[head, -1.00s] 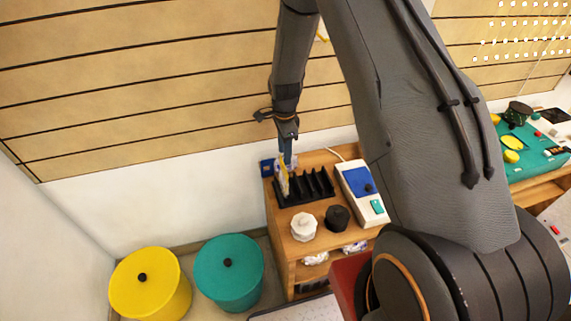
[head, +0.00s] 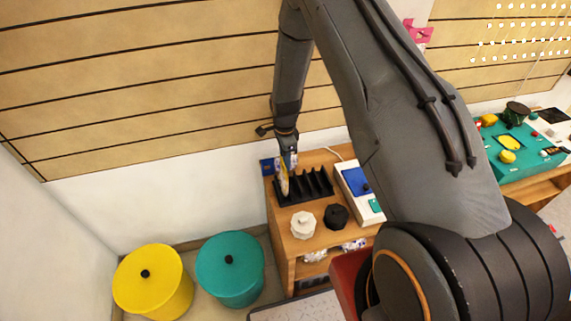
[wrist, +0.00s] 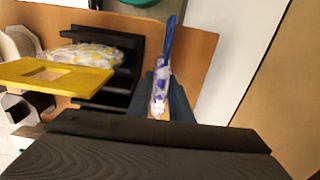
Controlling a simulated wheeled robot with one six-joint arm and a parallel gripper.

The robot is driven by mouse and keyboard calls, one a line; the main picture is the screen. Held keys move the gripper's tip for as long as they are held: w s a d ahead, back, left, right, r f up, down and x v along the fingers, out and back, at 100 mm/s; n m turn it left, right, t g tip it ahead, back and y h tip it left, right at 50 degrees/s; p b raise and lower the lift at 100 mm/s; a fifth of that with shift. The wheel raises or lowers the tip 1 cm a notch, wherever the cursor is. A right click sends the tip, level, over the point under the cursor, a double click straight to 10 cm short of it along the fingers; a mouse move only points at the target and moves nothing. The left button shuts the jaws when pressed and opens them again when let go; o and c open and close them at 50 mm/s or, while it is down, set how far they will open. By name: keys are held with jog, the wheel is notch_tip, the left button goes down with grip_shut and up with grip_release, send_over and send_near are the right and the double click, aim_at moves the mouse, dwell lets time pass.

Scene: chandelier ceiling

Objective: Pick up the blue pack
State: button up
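My gripper (head: 288,163) points down over the left end of a black slotted rack (head: 318,190) on a wooden table. In the wrist view its two dark fingers (wrist: 161,92) stand on both sides of a thin white pack with blue marks, the blue pack (wrist: 160,97). I cannot tell whether they press on it. A flat blue piece (wrist: 171,40) shows just beyond the pack. In the head view a small blue item (head: 266,167) is at the table's back left corner. A yellow-and-white pack (wrist: 85,54) lies in the rack (wrist: 137,47).
A yellow plate with a hole (wrist: 55,78) is left of the fingers. A white jar (head: 303,224), a black knob-shaped jar (head: 336,216) and a white-and-blue device (head: 360,190) stand near the rack. Yellow (head: 153,282) and teal (head: 230,268) bins are on the floor.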

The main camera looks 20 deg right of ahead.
jog(key=shift+r, duration=0.1)
grip_shut()
jog(key=shift+r+b, duration=1.2)
jog(key=shift+r, duration=3.75)
